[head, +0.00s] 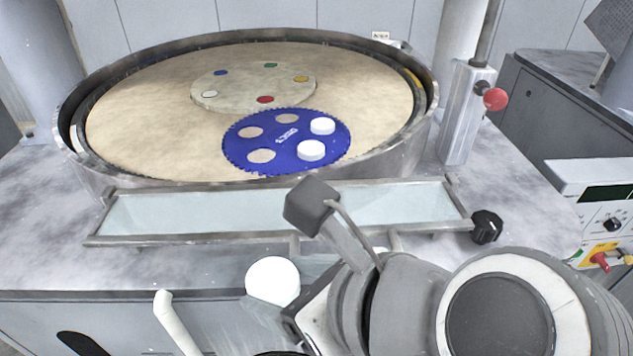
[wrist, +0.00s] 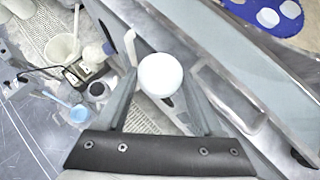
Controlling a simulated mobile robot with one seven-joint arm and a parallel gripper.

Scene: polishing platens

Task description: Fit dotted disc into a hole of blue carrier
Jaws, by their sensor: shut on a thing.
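My gripper (wrist: 160,80) is shut on a white round disc (wrist: 160,74), held between its two fingertips. The disc also shows in the head view (head: 273,281), in front of the bench's front edge and well short of the carrier. I see no dots on its visible face. The blue toothed carrier (head: 235,146) lies flat on the tan polishing pad, at its near side. Two white discs, one at the right rear (head: 322,125) and one at the right front (head: 311,150), sit at its holes. Three other holes show bare tan pad. The carrier shows partly in the wrist view (wrist: 290,8).
A raised metal rim (head: 150,185) surrounds the platen. A long shallow tray (head: 275,211) lies between me and it. A round plate with coloured spots (head: 240,88) lies behind the carrier. A post with a red knob (head: 494,99) stands right. A black knob (head: 486,226) is beside the tray.

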